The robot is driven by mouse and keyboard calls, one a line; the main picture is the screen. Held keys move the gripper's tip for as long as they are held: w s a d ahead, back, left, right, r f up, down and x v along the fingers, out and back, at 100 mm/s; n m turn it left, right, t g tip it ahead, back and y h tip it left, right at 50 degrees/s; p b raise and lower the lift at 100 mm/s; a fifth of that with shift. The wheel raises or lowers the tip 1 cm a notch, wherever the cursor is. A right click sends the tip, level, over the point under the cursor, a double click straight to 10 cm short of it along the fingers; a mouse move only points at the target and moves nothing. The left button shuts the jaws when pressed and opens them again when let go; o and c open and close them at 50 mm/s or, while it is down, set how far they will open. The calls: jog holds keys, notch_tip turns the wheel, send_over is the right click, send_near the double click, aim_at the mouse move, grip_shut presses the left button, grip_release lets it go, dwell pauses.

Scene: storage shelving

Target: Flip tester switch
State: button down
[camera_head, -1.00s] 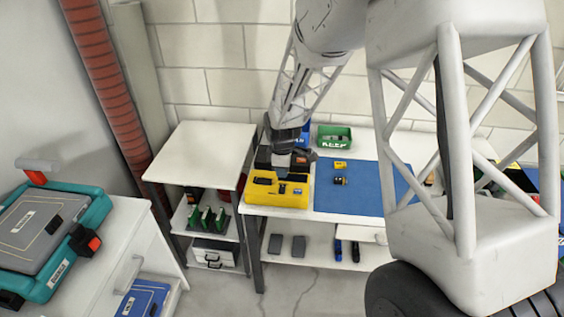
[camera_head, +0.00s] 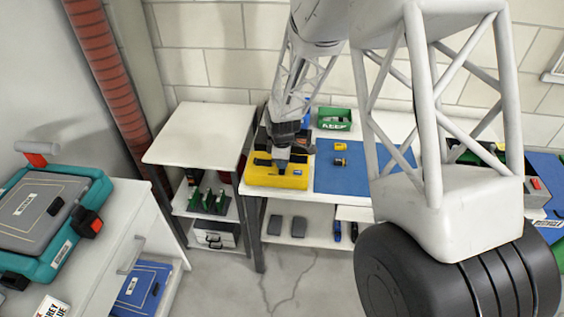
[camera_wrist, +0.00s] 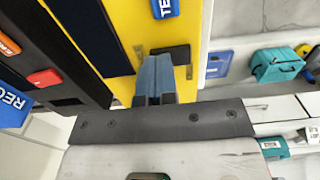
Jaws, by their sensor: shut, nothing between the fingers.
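The tester is a yellow box (camera_head: 262,178) with dark parts on top, at the left front of the white workbench. In the wrist view its yellow face (camera_wrist: 112,30) fills the upper middle, with a blue label reading "TE" (camera_wrist: 165,8). A black switch-like part (camera_wrist: 178,53) sits on that face. My gripper (camera_head: 281,168) is over the tester's top. In the wrist view its blue-grey fingers (camera_wrist: 154,65) are together and empty, just beside the black part and partly covering it. I cannot tell whether they touch it.
A black unit with a red button (camera_wrist: 45,78) lies beside the tester. A green bin (camera_head: 334,119) and a blue mat (camera_head: 352,180) with small yellow parts are to the right. A teal case (camera_head: 75,225) is at far left.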

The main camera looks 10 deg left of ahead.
jog(key=shift+f, duration=0.2)
jog(key=shift+s, duration=0.2)
jog(key=shift+s+r, duration=0.3)
jog(key=shift+s, duration=0.2)
jog(key=shift+r, duration=0.15)
dwell(0.5)
notch_tip(320, 180, up, 14)
jog(key=w, duration=0.2)
jog(key=shift+f, duration=0.2)
dwell(0.6)
